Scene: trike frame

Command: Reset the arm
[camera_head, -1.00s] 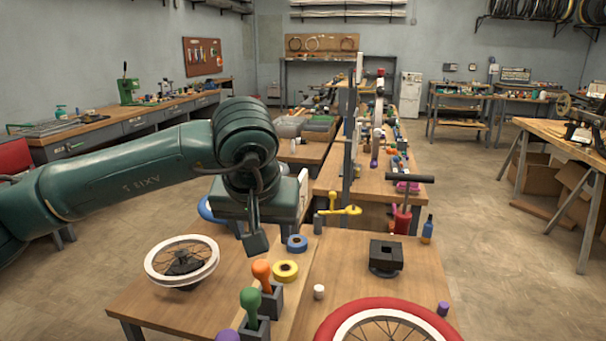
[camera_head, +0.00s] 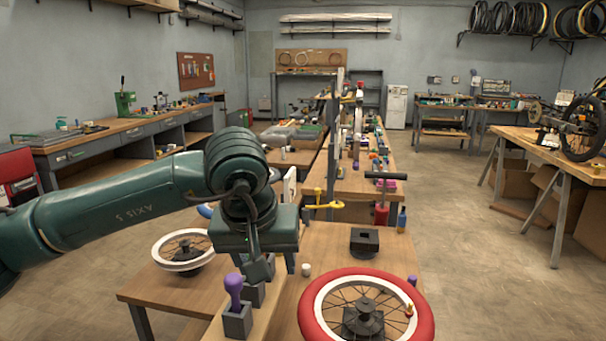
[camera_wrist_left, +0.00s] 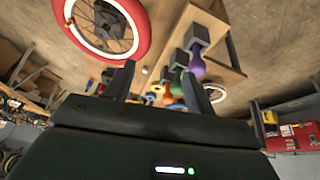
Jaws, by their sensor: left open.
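My left arm comes in from the left in the head view. Its dark green wrist is bent down over the workbench (camera_head: 150,285). My left gripper (camera_head: 273,265) points down, its two fingers apart, and no object shows between them. In the left wrist view the fingers (camera_wrist_left: 157,85) are also apart, with coloured handles beyond them. The gripper hides part of the row of grey holders. A purple handle (camera_head: 234,287) stands upright in the nearest holder (camera_head: 237,320). My right gripper is not in view.
A red-tyred wheel (camera_head: 419,330) lies right of the gripper, and a white-rimmed wheel (camera_head: 160,256) lies left. A small white cylinder (camera_head: 306,269) and a black square block (camera_head: 364,241) are close by. A red pump (camera_head: 381,214) stands behind. Open floor (camera_head: 470,245) lies at right.

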